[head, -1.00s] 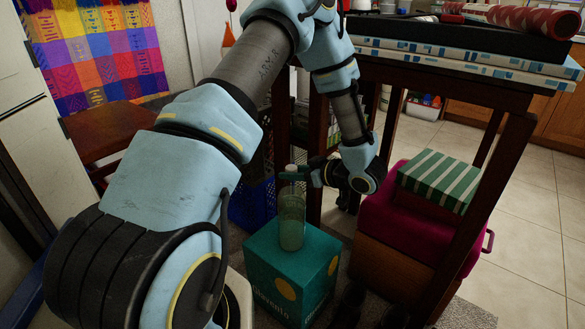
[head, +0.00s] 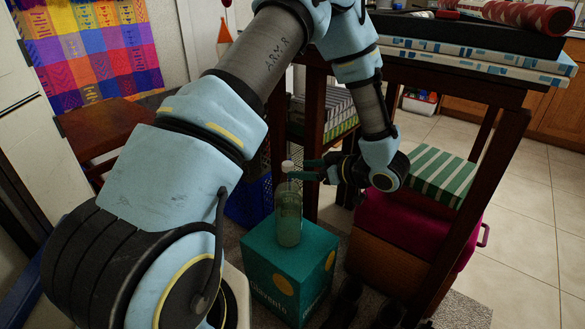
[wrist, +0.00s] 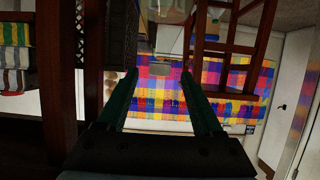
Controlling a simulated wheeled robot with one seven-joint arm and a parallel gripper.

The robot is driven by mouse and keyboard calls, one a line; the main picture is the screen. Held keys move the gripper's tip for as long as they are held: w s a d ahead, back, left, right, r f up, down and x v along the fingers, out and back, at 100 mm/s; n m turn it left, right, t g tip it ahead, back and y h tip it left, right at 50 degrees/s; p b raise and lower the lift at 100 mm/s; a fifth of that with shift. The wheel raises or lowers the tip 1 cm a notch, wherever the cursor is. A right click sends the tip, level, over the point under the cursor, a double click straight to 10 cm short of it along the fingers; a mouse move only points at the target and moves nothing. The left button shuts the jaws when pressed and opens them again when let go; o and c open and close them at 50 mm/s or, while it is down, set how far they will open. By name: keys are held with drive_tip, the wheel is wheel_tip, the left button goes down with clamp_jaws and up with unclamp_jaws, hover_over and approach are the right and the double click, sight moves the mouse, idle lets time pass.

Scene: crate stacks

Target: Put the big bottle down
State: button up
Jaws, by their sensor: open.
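The big bottle (head: 288,215), clear with a pale cap and greenish contents, stands upright on top of a teal box (head: 262,262) in the head view. My gripper (head: 305,170) is open and lies just right of the bottle's neck, with its fingers pointing left toward it. In the wrist view, the two green fingers of my gripper (wrist: 160,95) are spread apart with nothing between them. Part of the clear bottle (wrist: 172,10) shows at the top edge there, beyond the fingertips.
A green striped box (head: 440,175) lies on a magenta-topped case (head: 425,222) at right. A blue crate (head: 248,200) stands behind the teal box. Tiled floor is free at far right.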

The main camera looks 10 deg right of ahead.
drive_tip(key=v, duration=0.6)
drive_tip(key=w+a+r+m+h, duration=0.3)
drive_tip(key=w+r+m+h, duration=0.25)
drive_tip(key=w+h, duration=0.55)
drive_tip(key=s+a+r+m+g+y, duration=0.1)
drive_tip(key=s+a+m+g, duration=0.3)
drive_tip(key=s+a, duration=1.3)
drive_tip(key=a+g, duration=0.3)
drive_tip(key=g, duration=0.1)
drive_tip(key=shift+s+r+y, duration=0.2)
drive_tip(key=shift+r+y, duration=0.1)
drive_tip(key=shift+r, duration=0.05)
drive_tip(key=shift+r+p, duration=0.1)
drive_tip(key=shift+p, duration=0.2)
wheel_tip(320, 180, up, 20)
drive_tip(key=p, duration=1.9)
drive_tip(key=shift+p, duration=0.3)
